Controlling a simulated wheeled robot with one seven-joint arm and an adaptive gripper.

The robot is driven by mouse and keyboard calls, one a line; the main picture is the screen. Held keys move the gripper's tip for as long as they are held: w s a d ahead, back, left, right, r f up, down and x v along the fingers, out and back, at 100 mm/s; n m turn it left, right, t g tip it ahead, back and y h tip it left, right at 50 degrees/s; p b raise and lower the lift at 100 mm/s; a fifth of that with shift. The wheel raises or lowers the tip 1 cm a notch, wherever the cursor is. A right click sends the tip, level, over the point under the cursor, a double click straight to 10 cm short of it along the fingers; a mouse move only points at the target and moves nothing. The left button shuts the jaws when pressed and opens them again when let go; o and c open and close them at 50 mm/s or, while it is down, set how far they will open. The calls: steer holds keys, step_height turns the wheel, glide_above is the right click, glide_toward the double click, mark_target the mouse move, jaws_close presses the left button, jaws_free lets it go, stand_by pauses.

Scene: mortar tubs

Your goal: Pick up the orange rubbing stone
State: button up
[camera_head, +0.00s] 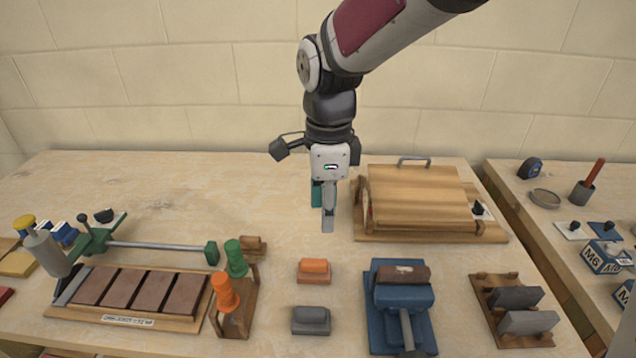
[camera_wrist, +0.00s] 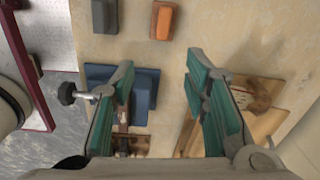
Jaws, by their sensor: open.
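The orange rubbing stone (camera_head: 314,267) sits on a brown base on the workbench, in the middle front of the head view.
A grey block (camera_head: 311,320) stands just in front of the orange stone. A blue vise-like tool (camera_head: 402,300) stands to its right. Orange (camera_head: 224,292) and green (camera_head: 236,258) handles stand left. A wooden box (camera_head: 420,200) is behind right.

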step_height(320, 180, down, 2)
steer(key=a+m, duration=0.1)
steer(key=a, duration=0.1)
glide_above(314, 261)
step_height(314, 261, down, 8)
steer(key=shift+b, duration=0.35)
steer(key=shift+f, duration=2.95)
jaws_close()
